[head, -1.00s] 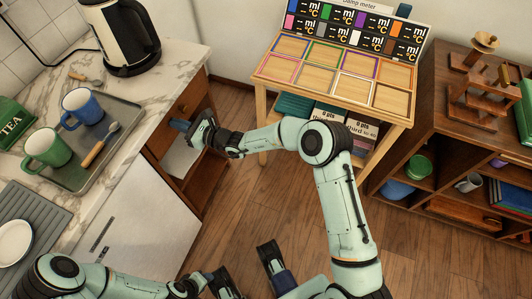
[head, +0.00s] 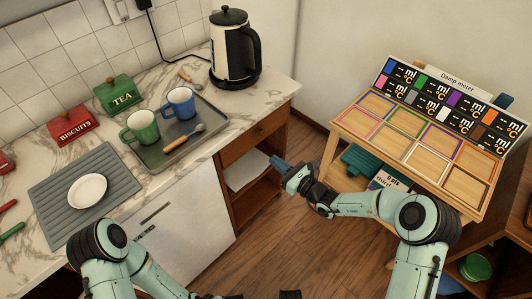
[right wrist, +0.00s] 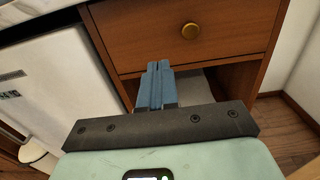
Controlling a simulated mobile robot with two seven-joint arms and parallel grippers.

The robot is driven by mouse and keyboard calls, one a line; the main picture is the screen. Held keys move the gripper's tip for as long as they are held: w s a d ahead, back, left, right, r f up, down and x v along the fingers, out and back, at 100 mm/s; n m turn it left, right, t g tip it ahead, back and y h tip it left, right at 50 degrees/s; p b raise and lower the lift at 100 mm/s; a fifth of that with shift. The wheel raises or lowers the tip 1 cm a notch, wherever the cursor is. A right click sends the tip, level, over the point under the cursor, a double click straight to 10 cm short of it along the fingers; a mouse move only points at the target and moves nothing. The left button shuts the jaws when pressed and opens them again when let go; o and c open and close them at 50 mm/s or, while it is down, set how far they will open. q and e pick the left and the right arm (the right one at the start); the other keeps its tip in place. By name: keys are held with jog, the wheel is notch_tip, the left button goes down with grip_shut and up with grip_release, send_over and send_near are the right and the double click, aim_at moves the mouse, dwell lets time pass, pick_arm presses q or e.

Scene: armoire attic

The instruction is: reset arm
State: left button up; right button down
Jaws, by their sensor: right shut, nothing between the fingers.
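My right gripper (head: 278,162) reaches from the right toward the opening of the wooden cabinet (head: 262,140) in the head view. In the right wrist view its blue fingers (right wrist: 157,84) are together with nothing between them. They point at the open compartment below a drawer (right wrist: 215,35) with a round brass knob. A pale flat thing lies on the shelf (head: 244,172) in that compartment. I cannot tell whether the fingertips are inside the opening.
The marble counter (head: 130,190) holds a tray (head: 152,158) with two mugs, a kettle (head: 235,50), tins and a grey mat (head: 60,195). A wooden stand (head: 345,125) with coloured frames is at the right. Bare floor (head: 285,235) lies between.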

jog(key=s+a+f+n+g+h+p, duration=0.1)
jog(key=s+f+n+g+p, duration=0.35)
jog(key=s, duration=0.85)
jog(key=s+a+f+n+g+h+p, duration=0.1)
jog(key=s+a+f+n+g+p, duration=0.1)
jog(key=s+f+n+g, duration=0.65)
pick_arm(q)
notch_tip(320, 180, up, 14)
jog(key=s+g+p, duration=0.1)
jog(key=p, duration=0.7)
jog(key=shift+d, duration=0.35)
pick_arm(e)
jog(key=s+d+n+h, duration=0.3)
jog(key=s+n, duration=0.2)
jog(key=s, duration=0.4)
jog(key=s+d+n+g+h, duration=0.1)
jog(key=s+d+n+h, duration=0.2)
jog(key=s, duration=0.5)
jog(key=shift+s+d+f+n+g, duration=0.35)
jog(key=shift+d+n, duration=0.35)
jog(key=shift+n, duration=0.7)
pick_arm(q)
jog(key=shift+s, duration=0.1)
